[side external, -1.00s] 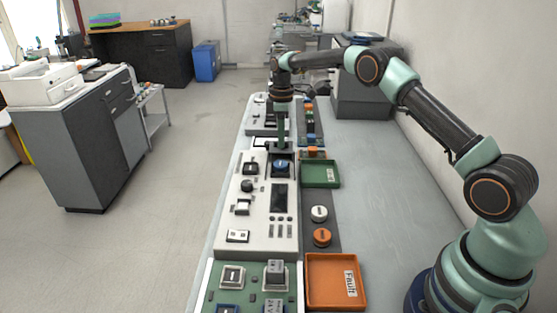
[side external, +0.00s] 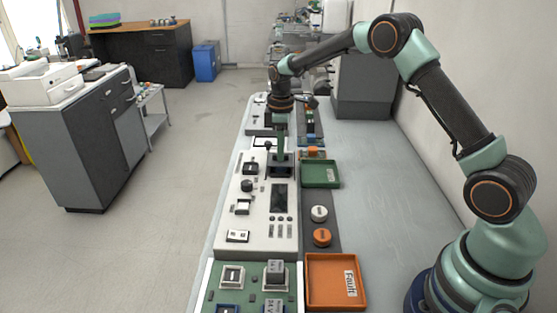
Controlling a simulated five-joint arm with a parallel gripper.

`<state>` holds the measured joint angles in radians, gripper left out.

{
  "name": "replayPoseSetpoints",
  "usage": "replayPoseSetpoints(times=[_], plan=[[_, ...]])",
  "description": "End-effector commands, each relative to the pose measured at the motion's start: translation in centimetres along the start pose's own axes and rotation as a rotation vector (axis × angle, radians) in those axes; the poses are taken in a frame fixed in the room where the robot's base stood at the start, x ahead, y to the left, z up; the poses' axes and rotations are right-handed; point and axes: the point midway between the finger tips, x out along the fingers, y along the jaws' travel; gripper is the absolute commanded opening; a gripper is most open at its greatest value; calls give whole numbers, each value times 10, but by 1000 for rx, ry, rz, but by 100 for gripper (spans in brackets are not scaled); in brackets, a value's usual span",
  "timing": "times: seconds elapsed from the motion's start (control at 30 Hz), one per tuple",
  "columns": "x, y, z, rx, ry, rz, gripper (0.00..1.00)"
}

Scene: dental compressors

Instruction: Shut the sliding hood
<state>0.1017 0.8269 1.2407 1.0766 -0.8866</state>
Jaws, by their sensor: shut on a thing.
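The sliding hood (side external: 281,170) is a small dark cover on the white control panel (side external: 256,215). It lies over the spot of the blue button, and no blue shows there now. My gripper (side external: 279,156) points straight down at the hood, at its far part. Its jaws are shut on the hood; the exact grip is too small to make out.
A green tray (side external: 321,174) stands just right of the hood. An orange tray (side external: 335,282) labelled "Fault", a white puck (side external: 319,213) and an orange puck (side external: 322,237) lie nearer. The table's right side (side external: 385,210) is clear.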

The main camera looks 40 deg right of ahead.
Motion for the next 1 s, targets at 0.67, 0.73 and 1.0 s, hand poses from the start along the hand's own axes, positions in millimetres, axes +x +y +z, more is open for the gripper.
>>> replayPoseSetpoints(times=[0.67,0.73,1.0], plan=[[-2,-16,-1,-4,0,0,45],[-1,-16,-1,-3,0,1,45],[-6,-14,-1,-2,2,3,45]])
